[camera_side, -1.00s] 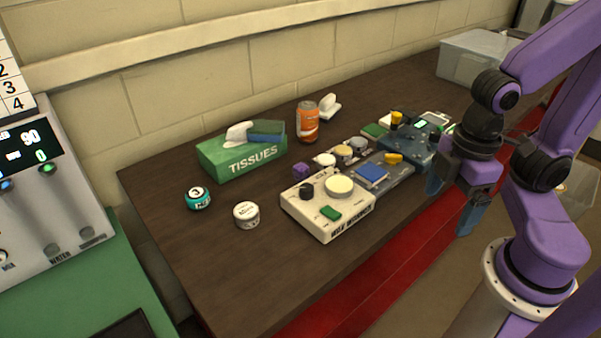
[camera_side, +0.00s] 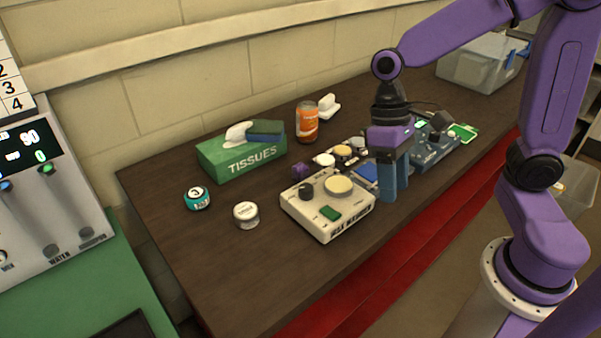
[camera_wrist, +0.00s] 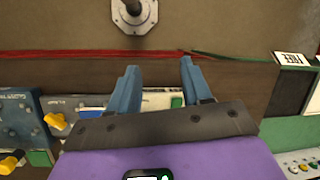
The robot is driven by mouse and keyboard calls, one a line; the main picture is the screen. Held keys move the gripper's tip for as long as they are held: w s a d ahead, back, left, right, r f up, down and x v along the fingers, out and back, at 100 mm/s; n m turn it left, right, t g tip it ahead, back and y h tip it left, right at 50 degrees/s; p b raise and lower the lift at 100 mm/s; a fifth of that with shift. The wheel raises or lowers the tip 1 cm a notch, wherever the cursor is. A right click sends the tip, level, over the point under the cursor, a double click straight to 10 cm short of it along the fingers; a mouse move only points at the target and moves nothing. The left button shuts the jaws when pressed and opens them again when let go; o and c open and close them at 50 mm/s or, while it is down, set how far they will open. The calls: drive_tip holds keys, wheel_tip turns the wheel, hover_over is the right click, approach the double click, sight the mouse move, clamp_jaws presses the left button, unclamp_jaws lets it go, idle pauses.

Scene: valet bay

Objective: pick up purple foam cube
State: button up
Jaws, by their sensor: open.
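The small purple foam cube (camera_side: 299,170) sits on the dark table just in front of the right end of the green tissue box, beside a white round knob. My gripper (camera_side: 390,192) is open and empty, pointing down over the devices on the table, well to the right of the cube. In the wrist view my blue fingers (camera_wrist: 157,92) are spread apart with nothing between them. The cube does not show in the wrist view.
The tissue box (camera_side: 243,157) and an orange can (camera_side: 307,122) stand behind the cube. A cream device (camera_side: 327,215) with knobs lies in front of it. A teal round jar (camera_side: 197,198) and a white round jar (camera_side: 246,214) stand to its left. The front left table is clear.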

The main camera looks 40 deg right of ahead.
drive_tip(key=w+d+m+y, duration=0.1)
drive_tip(key=w+m+y, duration=0.1)
drive_tip(key=w, duration=0.3)
drive_tip(key=w+d+f+m+g+y, duration=0.1)
drive_tip(key=w+d+m+y, duration=0.1)
drive_tip(key=w+m, duration=0.3)
drive_tip(key=w+d+f+m+y, duration=0.1)
drive_tip(key=w+m+y, duration=0.1)
drive_tip(key=w+m, duration=0.2)
drive_tip(key=shift+w+d+f, duration=0.1)
drive_tip(key=shift+w+f, duration=0.05)
drive_tip(key=shift+w, duration=0.4)
drive_tip(key=shift+w+d+f, duration=0.1)
drive_tip(key=shift+w, duration=0.4)
drive_tip(key=w+d+f+m+t+y, duration=0.2)
drive_tip(key=w+d+m+y, duration=0.25)
drive_tip(key=w+d, duration=0.25)
drive_tip(key=m+t+y, duration=0.2)
drive_tip(key=m+t, duration=0.1)
drive_tip(key=m, duration=0.2)
approach(302, 166)
drive_tip(key=shift+x, duration=4.05)
drive_tip(key=shift+c, duration=0.3)
drive_tip(key=c, duration=0.7)
